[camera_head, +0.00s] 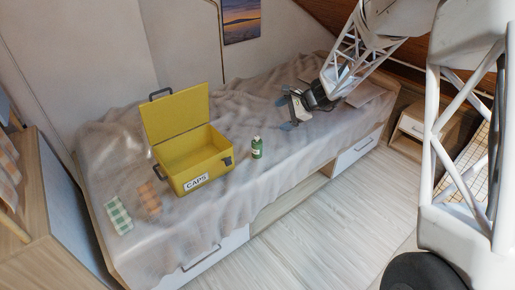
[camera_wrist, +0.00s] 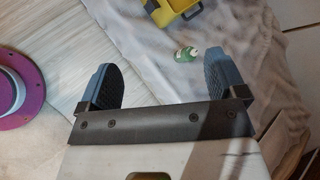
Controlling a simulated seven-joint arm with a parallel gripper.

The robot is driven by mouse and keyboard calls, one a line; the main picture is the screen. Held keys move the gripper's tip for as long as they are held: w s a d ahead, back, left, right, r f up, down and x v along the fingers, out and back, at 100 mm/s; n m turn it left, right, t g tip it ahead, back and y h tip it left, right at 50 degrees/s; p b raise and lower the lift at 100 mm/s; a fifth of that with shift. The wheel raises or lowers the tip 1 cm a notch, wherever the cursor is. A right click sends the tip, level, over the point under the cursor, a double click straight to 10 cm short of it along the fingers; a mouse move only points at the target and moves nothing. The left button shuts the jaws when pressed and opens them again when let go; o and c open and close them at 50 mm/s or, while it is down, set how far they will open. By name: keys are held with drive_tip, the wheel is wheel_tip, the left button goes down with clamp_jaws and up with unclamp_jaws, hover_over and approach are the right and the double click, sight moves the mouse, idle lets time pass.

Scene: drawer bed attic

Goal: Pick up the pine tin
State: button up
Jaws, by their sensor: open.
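The pine tin seems to be the small green container with a pale label (camera_head: 257,147), upright on the bed's crumpled grey cover, right of the yellow box. In the wrist view a small green thing with a pale patch (camera_wrist: 186,54), likely the same one, shows beyond and between my fingers, nearer the right one. My gripper (camera_head: 285,113) is open and empty above the bed, to the right of and behind the tin in the head view. Both dark blue-grey fingers also show in the wrist view (camera_wrist: 160,62), apart from the tin.
An open yellow box labelled CAPS (camera_head: 190,160) stands on the bed, lid raised; its corner shows in the wrist view (camera_wrist: 176,10). Green checked (camera_head: 118,215) and orange checked (camera_head: 149,198) cloths lie left of it. Drawers and open floor (camera_head: 320,235) lie in front.

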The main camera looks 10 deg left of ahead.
drive_tip(key=w+a+f+m+t+y, duration=0.1)
drive_tip(key=w+a+f+m, duration=0.15)
drive_tip(key=w+f, duration=0.4)
drive_tip(key=w+a+f+m+t+y, duration=0.1)
drive_tip(key=w+f+m, duration=0.2)
drive_tip(key=w+f, duration=0.3)
drive_tip(key=m+t, duration=0.3)
drive_tip(key=m, duration=0.3)
approach(256, 142)
drive_tip(key=w, duration=0.1)
drive_tip(key=a+f, duration=0.1)
drive_tip(key=w, duration=0.1)
drive_tip(key=shift+w+a+f+n, duration=0.25)
drive_tip(key=shift+w+f, duration=0.05)
drive_tip(key=shift+f, duration=0.05)
drive_tip(key=shift+x, duration=1.3)
drive_tip(key=shift+a+f, duration=0.1)
drive_tip(key=shift+a, duration=0.05)
drive_tip(key=shift+g, duration=0.3)
drive_tip(key=shift+x, duration=2.45)
drive_tip(key=shift+s, duration=0.1)
drive_tip(key=c, duration=1.1)
